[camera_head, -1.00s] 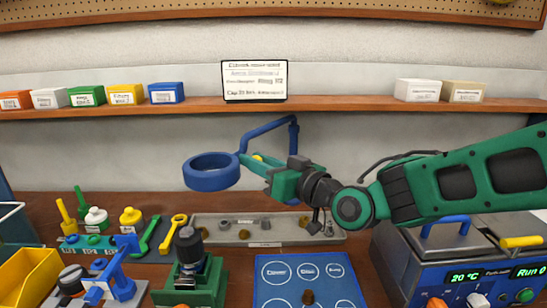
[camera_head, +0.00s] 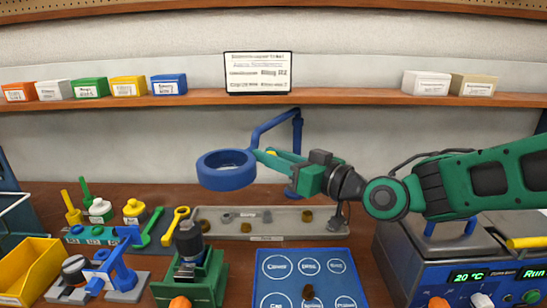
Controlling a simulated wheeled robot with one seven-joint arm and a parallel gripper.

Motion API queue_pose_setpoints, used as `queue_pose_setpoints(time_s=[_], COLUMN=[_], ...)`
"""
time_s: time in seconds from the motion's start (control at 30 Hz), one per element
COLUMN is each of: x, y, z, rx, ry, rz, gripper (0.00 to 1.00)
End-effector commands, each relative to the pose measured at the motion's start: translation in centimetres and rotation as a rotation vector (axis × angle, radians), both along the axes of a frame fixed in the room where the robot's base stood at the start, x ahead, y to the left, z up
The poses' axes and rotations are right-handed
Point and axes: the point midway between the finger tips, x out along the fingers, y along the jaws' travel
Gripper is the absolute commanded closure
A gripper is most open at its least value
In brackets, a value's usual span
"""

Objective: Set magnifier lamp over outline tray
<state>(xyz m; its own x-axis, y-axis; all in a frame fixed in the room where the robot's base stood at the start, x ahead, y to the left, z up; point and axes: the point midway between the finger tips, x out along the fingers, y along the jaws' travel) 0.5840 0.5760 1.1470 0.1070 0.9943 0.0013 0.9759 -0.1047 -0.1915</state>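The magnifier lamp (camera_head: 226,171) is a blue ring on a bent blue arm that rises behind my gripper.
A long grey tray (camera_head: 262,237) with several small fittings lies behind the outline tray. A green fixture (camera_head: 205,283) stands left of it, and a blue control box (camera_head: 420,255) right. Tools and a yellow bin (camera_head: 30,268) fill the left side. A shelf (camera_head: 210,98) runs behind.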

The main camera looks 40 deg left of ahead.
Motion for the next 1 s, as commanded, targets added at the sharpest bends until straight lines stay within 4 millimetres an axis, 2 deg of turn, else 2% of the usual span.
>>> queue_pose_setpoints(time_s=[0.3,0.43,0.57,0.8,1.0], x=[-0.1,-0.1,-0.3,-0.7,-1.0], y=[0.0,-0.8,-2.7,-7.3,-9.8], z=[0.0,0.0,-0.1,-0.1,-0.1], rx=[-0.001,-0.001,-0.002,-0.002,-0.001], ry=[0.001,0.001,0.002,0.002,0.001], rz=[0.001,0.001,-0.001,-0.002,-0.001], gripper=[0.7,0.7,0.7,0.7,0.7])
